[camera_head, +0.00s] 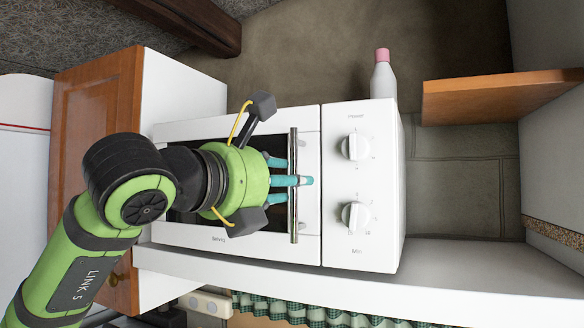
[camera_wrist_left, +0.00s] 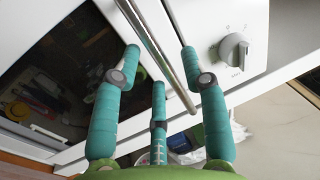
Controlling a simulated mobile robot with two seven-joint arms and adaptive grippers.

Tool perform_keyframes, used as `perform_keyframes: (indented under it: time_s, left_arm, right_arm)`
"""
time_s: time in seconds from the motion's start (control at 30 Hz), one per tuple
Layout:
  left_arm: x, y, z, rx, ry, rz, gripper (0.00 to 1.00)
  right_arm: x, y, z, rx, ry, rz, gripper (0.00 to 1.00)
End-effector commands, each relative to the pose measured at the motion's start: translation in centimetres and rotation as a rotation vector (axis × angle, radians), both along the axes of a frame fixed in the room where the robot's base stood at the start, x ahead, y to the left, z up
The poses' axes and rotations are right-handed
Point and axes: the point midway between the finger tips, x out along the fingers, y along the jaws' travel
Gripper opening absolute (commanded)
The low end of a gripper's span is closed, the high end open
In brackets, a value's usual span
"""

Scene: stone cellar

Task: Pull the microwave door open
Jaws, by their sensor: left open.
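The white microwave (camera_head: 372,252) appears turned on its side in the head view. Its door (camera_head: 308,250) with a dark window looks shut; the window also shows in the left wrist view (camera_wrist_left: 65,80). A long metal handle bar (camera_head: 294,225) runs along the door's edge beside the knob panel. My left gripper (camera_head: 292,181) has its teal fingers spread at the middle of the handle. In the left wrist view the bar (camera_wrist_left: 163,58) passes between the open fingers (camera_wrist_left: 160,52). I cannot tell whether they touch it. My green wrist hides part of the door.
Two knobs (camera_head: 355,148) sit on the front panel. A white bottle with a pink cap (camera_head: 383,78) stands beside the microwave. A wooden board (camera_head: 500,95) juts out at the right. A wooden cabinet door (camera_head: 95,125) is at the left. Checked cloth (camera_head: 270,305) hangs below.

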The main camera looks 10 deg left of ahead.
Motion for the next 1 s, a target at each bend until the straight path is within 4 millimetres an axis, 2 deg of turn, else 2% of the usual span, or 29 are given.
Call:
perform_keyframes:
  time_s: [0.03, 0.2, 0.47, 0.57, 0.6, 0.87, 1.0]
  left_arm:
    - [0.6, -0.3, 0.4, -0.001, 0.001, 0.0, 0.43]
    - [1.8, -0.7, 0.1, 0.0, 0.0, -0.001, 0.43]
    - [1.9, -0.8, 0.0, 0.0, -0.001, -0.001, 0.43]
    - [1.9, -0.8, 0.0, 0.0, -0.001, -0.002, 0.07]
    - [1.9, -0.8, 0.0, 0.0, -0.001, -0.002, 0.0]
    - [1.7, -0.7, 0.0, -0.001, -0.002, -0.006, 0.0]
    - [0.8, -0.4, -0.1, -0.002, -0.001, -0.031, 0.0]
  right_arm:
    - [0.0, 0.1, 0.8, 0.001, 0.0, 0.0, 0.0]
    - [0.0, 0.1, 1.2, 0.002, 0.0, 0.0, 0.0]
    - [0.0, 0.1, 1.1, 0.002, 0.0, 0.001, 0.0]
    - [0.0, 0.1, 1.1, 0.002, 0.0, 0.001, 0.0]
    - [0.0, 0.1, 1.1, 0.001, 0.0, 0.001, 0.0]
    - [0.0, 0.0, 1.1, 0.0, 0.0, 0.003, 0.0]
    - [0.0, -0.1, 0.7, -0.002, 0.0, 0.003, 0.0]
